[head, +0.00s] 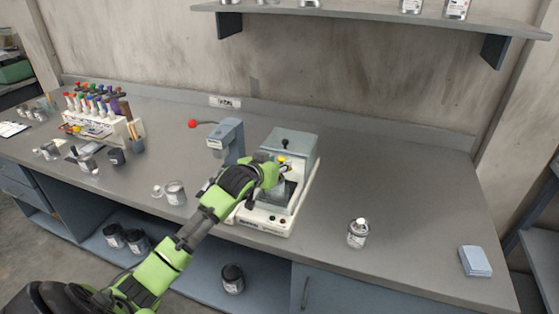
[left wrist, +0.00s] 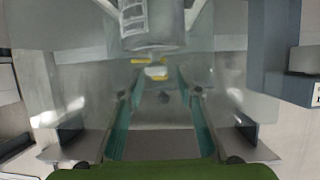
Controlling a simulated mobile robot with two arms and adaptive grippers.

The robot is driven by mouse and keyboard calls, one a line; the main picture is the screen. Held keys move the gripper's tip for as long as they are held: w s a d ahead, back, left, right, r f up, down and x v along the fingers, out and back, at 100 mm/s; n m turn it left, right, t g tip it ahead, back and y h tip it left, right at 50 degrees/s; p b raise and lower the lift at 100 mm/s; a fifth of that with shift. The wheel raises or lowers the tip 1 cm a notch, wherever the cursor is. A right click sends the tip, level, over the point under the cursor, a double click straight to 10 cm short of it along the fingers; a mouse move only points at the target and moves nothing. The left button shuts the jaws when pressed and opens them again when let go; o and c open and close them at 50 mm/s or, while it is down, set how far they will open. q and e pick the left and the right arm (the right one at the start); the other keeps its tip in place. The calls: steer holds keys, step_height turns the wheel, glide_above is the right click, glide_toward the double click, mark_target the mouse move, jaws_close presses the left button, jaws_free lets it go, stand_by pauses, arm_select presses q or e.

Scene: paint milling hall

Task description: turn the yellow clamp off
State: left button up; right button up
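A grey and white milling machine (head: 291,150) stands on the bench, with a black knob on top. The yellow clamp (head: 282,159) shows as a small yellow spot at the machine's front opening, partly hidden by my left gripper. In the left wrist view the yellow clamp (left wrist: 148,61) lies ahead, under a grey cylindrical part. My left gripper (head: 283,173) reaches into the machine's front. In the left wrist view its teal-padded fingers (left wrist: 161,84) are apart, with the clamp just beyond or between their tips; contact cannot be told. My right gripper is not in view.
A grey press (head: 229,140) with a red-ended lever stands left of the machine. A can (head: 358,233) stands to the right, and a blue stack (head: 474,261) near the right edge. Jars and a marker rack (head: 107,127) are at left. A shelf (head: 370,20) hangs above.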

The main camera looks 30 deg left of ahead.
arm_select(q)
steer(key=shift+x, duration=0.75)
jaws_close()
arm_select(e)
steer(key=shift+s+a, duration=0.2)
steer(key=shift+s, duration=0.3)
